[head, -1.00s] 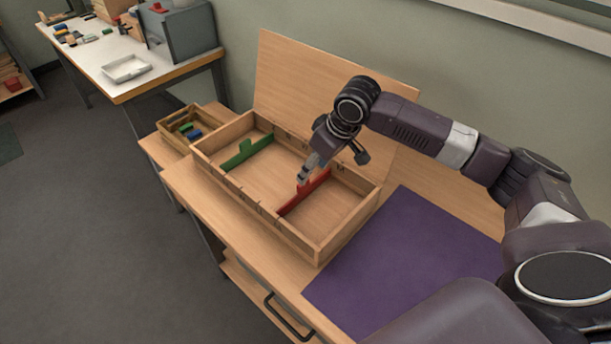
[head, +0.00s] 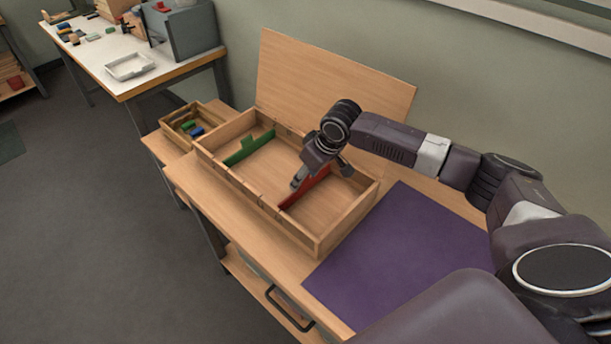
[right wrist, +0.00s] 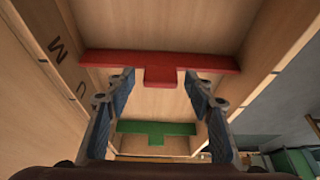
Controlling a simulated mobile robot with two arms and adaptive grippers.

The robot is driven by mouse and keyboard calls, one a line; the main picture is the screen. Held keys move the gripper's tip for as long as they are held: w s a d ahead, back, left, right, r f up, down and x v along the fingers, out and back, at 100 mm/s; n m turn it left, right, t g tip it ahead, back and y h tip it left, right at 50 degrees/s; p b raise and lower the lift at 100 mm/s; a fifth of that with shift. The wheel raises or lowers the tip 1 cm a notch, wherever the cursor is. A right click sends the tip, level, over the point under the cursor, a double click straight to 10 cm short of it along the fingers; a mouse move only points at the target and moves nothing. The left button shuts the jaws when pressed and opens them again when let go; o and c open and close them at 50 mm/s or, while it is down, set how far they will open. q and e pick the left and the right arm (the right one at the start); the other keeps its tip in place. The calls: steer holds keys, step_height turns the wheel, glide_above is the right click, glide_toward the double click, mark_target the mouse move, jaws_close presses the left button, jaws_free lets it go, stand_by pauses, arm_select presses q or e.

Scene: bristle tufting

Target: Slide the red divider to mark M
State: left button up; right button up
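The red divider (head: 318,182) stands across the open wooden box (head: 318,246), toward its right end. It also shows in the right wrist view (right wrist: 105,58), with its tab between and beyond my fingertips. My right gripper (head: 297,183) is over the divider's near part; in the right wrist view its fingers (right wrist: 160,77) are apart, with a gap on each side of the tab. A letter like an upside-down M (right wrist: 56,46) is on the box wall, near the divider's left end there. Exact alignment cannot be told. My left gripper is out of view.
A green divider (head: 250,149) stands in the left part of the box. A small wooden tray (head: 172,127) with coloured pieces is beside the box. The box's raised lid (head: 310,80) stands behind it. A purple mat (head: 400,262) lies clear to the right.

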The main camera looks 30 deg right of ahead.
steer(key=c, duration=0.8)
jaws_close()
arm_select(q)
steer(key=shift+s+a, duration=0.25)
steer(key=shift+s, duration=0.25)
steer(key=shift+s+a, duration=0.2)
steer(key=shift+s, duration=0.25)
